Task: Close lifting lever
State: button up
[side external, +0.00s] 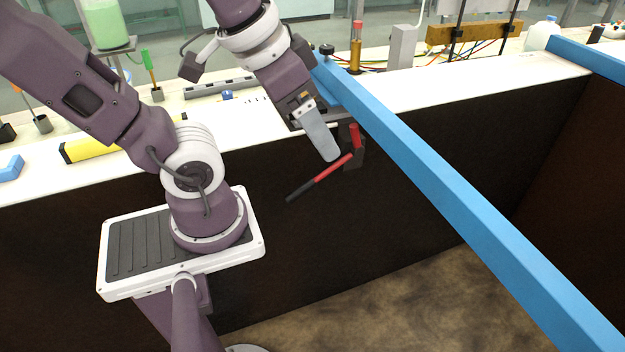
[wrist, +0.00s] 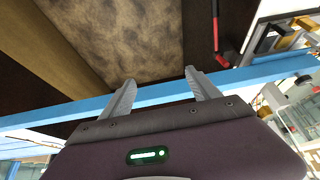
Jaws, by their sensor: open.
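The lifting lever (side external: 322,178) is a red bar with a black grip, fixed to a dark bracket (side external: 354,160) on the dark wall below the white bench edge. It slants down to the left, its black end lowest; a short red piece (side external: 355,135) stands upright at the bracket. My gripper (side external: 328,155) points down just above the lever's upper part; contact cannot be told. In the wrist view my gripper (wrist: 160,76) is open, with nothing between its fingers. The lever (wrist: 216,35) lies outside, right of the right finger.
A long blue beam (side external: 440,185) runs from the bench toward the lower right, close beside the bracket; it crosses behind the fingers in the wrist view (wrist: 60,112). Below the lever the wall is clear.

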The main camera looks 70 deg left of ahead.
jog(key=w+a+f, duration=0.2)
jog(key=w+a+f+g, duration=0.1)
jog(key=w+a+f, duration=0.1)
jog(key=w, duration=0.1)
jog(key=w+a+f+n+g+y, duration=0.1)
jog(key=w+a+f, duration=0.1)
jog(key=a, duration=0.1)
jog(key=shift+w, duration=0.2)
jog(key=c, duration=0.4)
jog(key=g, duration=0.4)
send_over(303, 186)
jog(key=shift+y, duration=0.3)
jog(key=f, duration=2.2)
jog(key=shift+d, duration=0.4)
jog(key=f, duration=0.4)
jog(key=a+f, duration=0.1)
jog(key=f, duration=0.2)
jog(key=shift+a+f, duration=0.1)
jog(key=shift+c, duration=0.5)
grip_shut()
